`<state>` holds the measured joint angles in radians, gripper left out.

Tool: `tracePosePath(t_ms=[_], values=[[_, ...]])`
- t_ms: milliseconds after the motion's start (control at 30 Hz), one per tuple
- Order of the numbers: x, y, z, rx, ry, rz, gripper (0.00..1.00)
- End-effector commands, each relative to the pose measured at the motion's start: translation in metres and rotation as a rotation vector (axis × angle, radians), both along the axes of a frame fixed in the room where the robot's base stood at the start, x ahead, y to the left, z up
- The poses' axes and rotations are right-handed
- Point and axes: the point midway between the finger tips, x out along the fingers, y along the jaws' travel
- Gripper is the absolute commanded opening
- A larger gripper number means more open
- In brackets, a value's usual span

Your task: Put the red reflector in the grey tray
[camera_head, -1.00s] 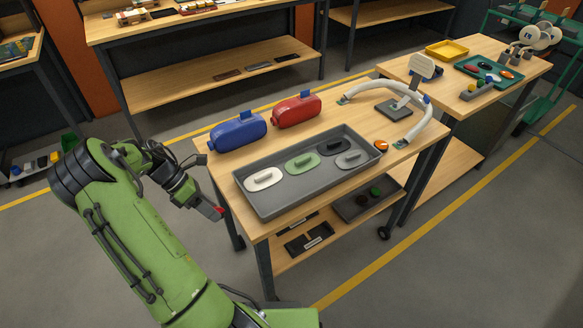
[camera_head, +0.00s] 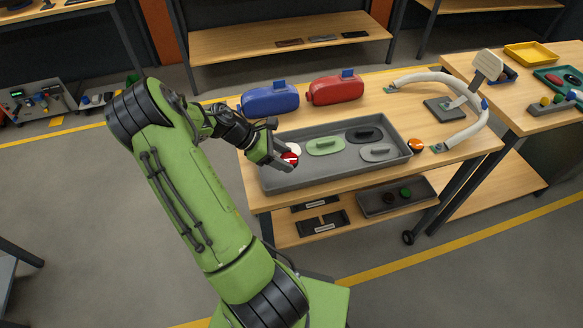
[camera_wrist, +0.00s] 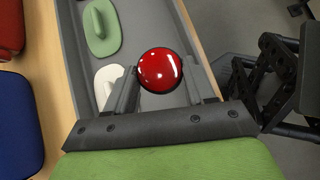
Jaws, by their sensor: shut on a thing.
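The red reflector (camera_wrist: 160,70) is a glossy round dome held between the fingers of my gripper (camera_wrist: 162,88) in the wrist view. In the head view the reflector (camera_head: 290,158) shows at the fingertips of my gripper (camera_head: 283,155), over the left part of the grey tray (camera_head: 340,171). The tray lies on the wooden table and holds a white piece (camera_head: 294,149), a green piece (camera_head: 325,146), a dark piece (camera_head: 364,134) and a grey piece (camera_head: 378,152). The white piece is partly hidden by my gripper. The exact height of the reflector above the tray is hard to tell.
A blue case (camera_head: 270,99) and a red case (camera_head: 336,89) stand behind the tray. An orange round part (camera_head: 415,145) and a curved white tube (camera_head: 465,134) lie to its right. The tray's front middle floor is bare.

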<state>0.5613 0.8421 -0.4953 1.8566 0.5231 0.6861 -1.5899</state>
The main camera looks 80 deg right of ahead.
Motion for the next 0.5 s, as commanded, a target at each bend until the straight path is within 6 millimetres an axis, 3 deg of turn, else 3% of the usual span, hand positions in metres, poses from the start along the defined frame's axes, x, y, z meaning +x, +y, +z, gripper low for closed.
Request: tracePosePath(t_ms=[33,267,467,500], values=[[-0.001,0.000,-0.014,0.004,0.002,-0.001,0.08],[-0.001,0.000,-0.053,0.003,0.001,-0.001,0.08],[0.000,0.000,-0.055,0.002,-0.001,0.000,0.08],[0.000,0.000,-0.055,0.002,-0.002,0.000,0.60]])
